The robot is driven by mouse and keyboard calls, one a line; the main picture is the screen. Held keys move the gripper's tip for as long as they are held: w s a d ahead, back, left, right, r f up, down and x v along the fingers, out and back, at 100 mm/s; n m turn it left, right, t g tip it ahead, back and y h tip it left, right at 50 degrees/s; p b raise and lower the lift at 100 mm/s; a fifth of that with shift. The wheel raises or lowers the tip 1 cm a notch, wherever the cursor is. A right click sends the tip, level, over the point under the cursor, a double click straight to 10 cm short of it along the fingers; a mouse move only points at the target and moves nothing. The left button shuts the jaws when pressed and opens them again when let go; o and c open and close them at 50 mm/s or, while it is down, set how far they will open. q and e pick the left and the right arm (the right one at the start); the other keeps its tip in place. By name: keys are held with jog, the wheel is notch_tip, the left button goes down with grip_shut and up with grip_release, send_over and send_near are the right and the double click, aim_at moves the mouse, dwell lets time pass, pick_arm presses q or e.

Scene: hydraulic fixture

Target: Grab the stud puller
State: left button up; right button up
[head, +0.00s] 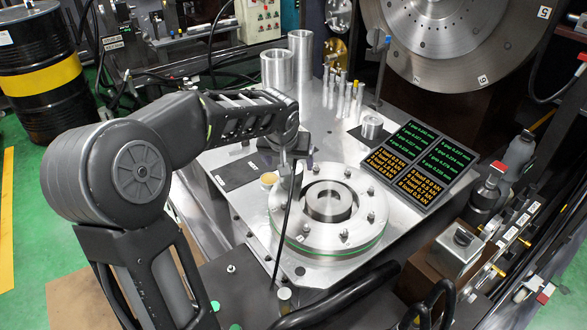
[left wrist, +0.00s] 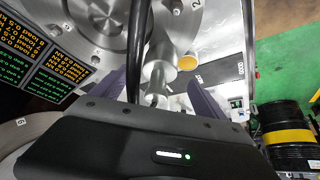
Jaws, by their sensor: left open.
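What looks like the stud puller (left wrist: 158,70) is a grey metal tool with a wide cylindrical body and a narrower end, seen in the left wrist view. That narrow end points toward my left gripper (left wrist: 166,92), whose two purple-grey fingers stand apart on either side of it. No finger visibly touches it. In the head view my left gripper (head: 292,150) is above the left rim of the round steel flange (head: 350,235), and the tool (head: 297,178) shows only partly below it. My right gripper is not in view.
Studs stand around the flange. A readout panel (head: 422,165), several upright pins (head: 340,95) and steel cylinders (head: 277,70) occupy the plate behind.

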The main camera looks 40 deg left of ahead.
pick_arm(q)
jog(key=shift+x, duration=1.1)
jog(key=x, duration=0.5)
jog(key=shift+f, duration=0.15)
grip_shut()
dwell(0.9)
jog(key=shift+w+r, duration=0.1)
jog(key=shift+r, duration=0.1)
